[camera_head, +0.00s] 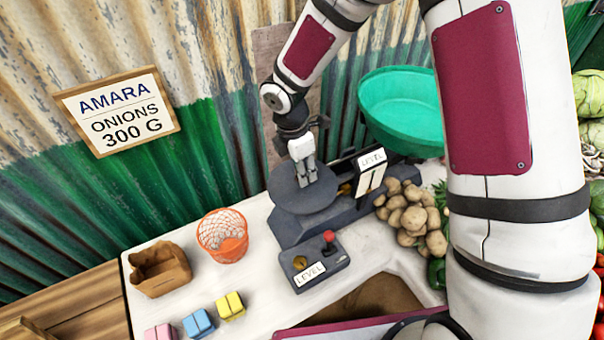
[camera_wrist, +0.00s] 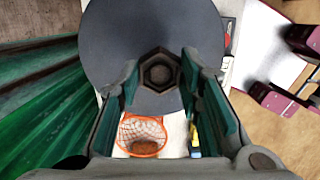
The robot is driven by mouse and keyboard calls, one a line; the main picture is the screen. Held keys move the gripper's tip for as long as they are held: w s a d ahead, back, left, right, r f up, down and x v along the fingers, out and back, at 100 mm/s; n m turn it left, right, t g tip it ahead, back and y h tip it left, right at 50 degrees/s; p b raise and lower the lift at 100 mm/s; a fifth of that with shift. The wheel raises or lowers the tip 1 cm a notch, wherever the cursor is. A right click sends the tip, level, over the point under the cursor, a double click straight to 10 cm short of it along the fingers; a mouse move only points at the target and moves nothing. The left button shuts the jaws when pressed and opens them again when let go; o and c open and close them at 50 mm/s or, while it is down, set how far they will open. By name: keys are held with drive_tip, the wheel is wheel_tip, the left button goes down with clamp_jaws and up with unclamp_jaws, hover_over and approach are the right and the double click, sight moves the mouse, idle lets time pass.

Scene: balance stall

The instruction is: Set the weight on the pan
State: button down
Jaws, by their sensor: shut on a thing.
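The weight (camera_wrist: 159,72) is a dark hexagonal piece with a round recess, seen from above in the wrist view. My gripper (camera_head: 307,174) is shut on it, with a finger on each side. The pan (camera_head: 287,193) is a flat, round, dark grey plate on the balance at the counter's back. In the wrist view the pan (camera_wrist: 115,45) lies directly behind the weight, which is over its surface. I cannot tell whether the weight touches the pan. In the head view my fingers largely hide the weight.
A green bowl (camera_head: 399,113) stands on the balance's far side, beside a LEVEL indicator (camera_head: 371,171). A box with a red-knobbed lever (camera_head: 313,268) sits in front. An orange basket (camera_head: 222,237), a brown bag (camera_head: 160,270), coloured blocks (camera_head: 198,324) and potatoes (camera_head: 411,214) stand around.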

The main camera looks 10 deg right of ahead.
drive_tip(key=shift+w, duration=0.65)
wheel_tip(320, 180, down, 2)
drive_tip(key=shift+s+f+p, duration=0.15)
drive_tip(key=shift+p, duration=0.3)
drive_tip(key=shift+f, duration=0.65)
drive_tip(key=shift+f, duration=0.1)
